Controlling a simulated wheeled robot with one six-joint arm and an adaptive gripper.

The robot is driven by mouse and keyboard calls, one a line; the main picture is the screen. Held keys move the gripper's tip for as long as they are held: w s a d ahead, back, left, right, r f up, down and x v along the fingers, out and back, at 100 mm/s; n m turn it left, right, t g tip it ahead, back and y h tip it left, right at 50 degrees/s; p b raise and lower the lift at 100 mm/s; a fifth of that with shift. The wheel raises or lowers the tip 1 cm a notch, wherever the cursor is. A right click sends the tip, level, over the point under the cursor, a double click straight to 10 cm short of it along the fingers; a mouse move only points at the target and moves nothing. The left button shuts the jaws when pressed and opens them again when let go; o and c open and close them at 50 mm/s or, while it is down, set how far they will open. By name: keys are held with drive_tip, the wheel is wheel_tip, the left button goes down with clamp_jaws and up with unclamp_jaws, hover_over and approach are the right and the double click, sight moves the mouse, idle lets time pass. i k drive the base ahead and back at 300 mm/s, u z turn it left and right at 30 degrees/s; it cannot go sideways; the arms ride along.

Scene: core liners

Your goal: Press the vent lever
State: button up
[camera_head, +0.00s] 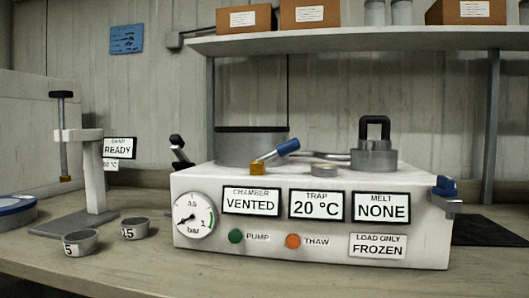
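A white machine box (310,176) stands on the bench. A lever with a blue grip (287,147) sits on a brass block (257,168) on its top and slants up to the right. A second blue-ended lever (446,188) sticks out of the box's right side. No label tells which one is the vent lever. The chamber display (251,201) reads "VENTED", the trap display (316,205) "20 °C", the melt display (381,207) "NONE". The gauge (193,216) needle points to the lower left. My gripper is not in view.
A grey pot (251,147) and a weight-like block with a black handle (373,157) stand on the box. Two small cups (80,243) and a stand (92,175) are at left. A shelf (360,39) with boxes hangs above. The bench front is clear.

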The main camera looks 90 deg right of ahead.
sight(289, 147)
drive_tip(key=z, duration=2)
drive_tip(key=k, duration=1.4)
drive_tip(key=z, duration=1.45)
